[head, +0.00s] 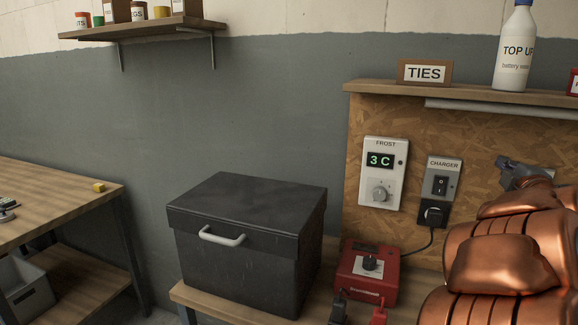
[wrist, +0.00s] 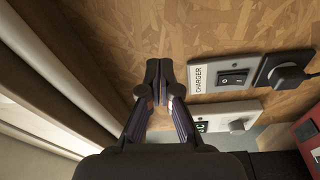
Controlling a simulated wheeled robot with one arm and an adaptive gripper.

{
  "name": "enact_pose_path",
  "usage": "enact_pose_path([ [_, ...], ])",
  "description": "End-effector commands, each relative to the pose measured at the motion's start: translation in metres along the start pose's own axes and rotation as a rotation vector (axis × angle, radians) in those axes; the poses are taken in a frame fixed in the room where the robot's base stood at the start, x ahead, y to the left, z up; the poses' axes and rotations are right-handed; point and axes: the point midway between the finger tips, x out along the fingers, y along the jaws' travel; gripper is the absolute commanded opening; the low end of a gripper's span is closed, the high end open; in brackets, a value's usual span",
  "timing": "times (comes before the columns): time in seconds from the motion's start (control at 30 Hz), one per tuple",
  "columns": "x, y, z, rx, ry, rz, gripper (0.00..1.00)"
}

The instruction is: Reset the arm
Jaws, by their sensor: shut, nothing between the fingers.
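My gripper (wrist: 159,72) is shut and empty in the wrist view, its dark fingertips together in front of the chipboard panel (wrist: 190,35). I cannot tell whether the tips touch the panel. In the head view my gripper (head: 503,161) shows small and dark at the right, above my copper-coloured arm, which fills the lower right corner. It is up and to the right of the CHARGER switch (head: 441,180), below the shelf. The wrist view shows the CHARGER switch (wrist: 225,76) to the right of the fingers, its rocker in view.
The FROST thermostat (head: 383,174) reads 3 C. A black plug (head: 432,213) feeds the red charger (head: 366,272) on the bench. A black lidded box (head: 246,240) stands left of it. The upper shelf (head: 470,98) holds a TIES box (head: 424,72) and a TOP UP bottle (head: 514,50).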

Motion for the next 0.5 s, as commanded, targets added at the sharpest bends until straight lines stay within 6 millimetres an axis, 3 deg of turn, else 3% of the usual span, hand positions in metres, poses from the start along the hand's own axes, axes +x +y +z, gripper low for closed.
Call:
enact_pose_path([
  [0.13, -0.012, 0.005, 0.002, 0.119, -0.151, -0.003, 0.00],
  [0.27, -0.030, -0.004, 0.006, 0.239, -0.286, -0.030, 0.00],
  [0.5, -0.077, -0.049, -0.001, 0.480, -0.513, -0.144, 0.00],
])
